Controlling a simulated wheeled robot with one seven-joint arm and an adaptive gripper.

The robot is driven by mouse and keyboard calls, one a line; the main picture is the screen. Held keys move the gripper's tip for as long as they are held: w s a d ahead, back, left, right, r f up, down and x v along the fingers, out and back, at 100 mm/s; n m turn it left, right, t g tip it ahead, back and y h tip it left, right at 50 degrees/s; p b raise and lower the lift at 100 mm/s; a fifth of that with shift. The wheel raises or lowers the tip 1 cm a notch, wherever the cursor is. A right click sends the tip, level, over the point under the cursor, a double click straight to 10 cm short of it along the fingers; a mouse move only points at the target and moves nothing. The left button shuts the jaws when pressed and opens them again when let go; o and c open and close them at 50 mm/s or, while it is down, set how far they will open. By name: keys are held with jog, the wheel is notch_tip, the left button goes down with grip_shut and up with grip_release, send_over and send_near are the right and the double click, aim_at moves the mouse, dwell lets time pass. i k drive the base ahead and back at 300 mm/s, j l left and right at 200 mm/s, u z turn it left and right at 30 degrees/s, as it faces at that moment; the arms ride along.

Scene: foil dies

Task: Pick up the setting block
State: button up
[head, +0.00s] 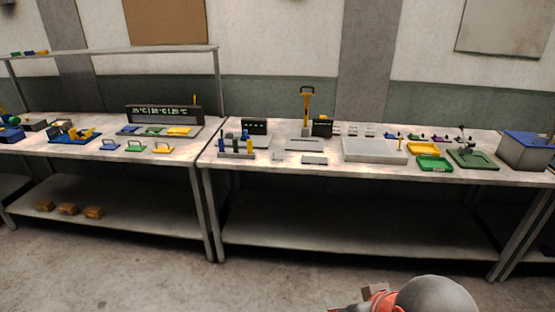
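I cannot tell for sure which piece is the setting block. A small flat grey block (314,160) lies near the front edge of the right-hand bench, in front of a grey plate (304,144). Several small pale blocks (361,131) stand in a row behind the large grey plate (374,150). Part of my arm, grey and orange, shows at the bottom right, in front of the bench and well apart from these pieces. My gripper's fingers are not in view.
The right-hand bench (462,181) also holds a yellow-handled press (306,107), a rack of coloured posts (236,149), yellow (423,148) and green (434,164) trays, and a grey bin with a blue lid (526,150). The left bench (75,151) adjoins it. The floor in front is clear.

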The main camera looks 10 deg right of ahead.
aim_at(276, 157)
jog(key=i+j+z, duration=0.35)
jog(key=i, duration=0.3)
jog(key=i+j+z, duration=0.35)
jog(key=i+j, duration=0.25)
jog(key=j, duration=0.15)
jog(key=i+j+z, duration=0.35)
jog(key=i+j, duration=0.15)
jog(key=j, duration=0.25)
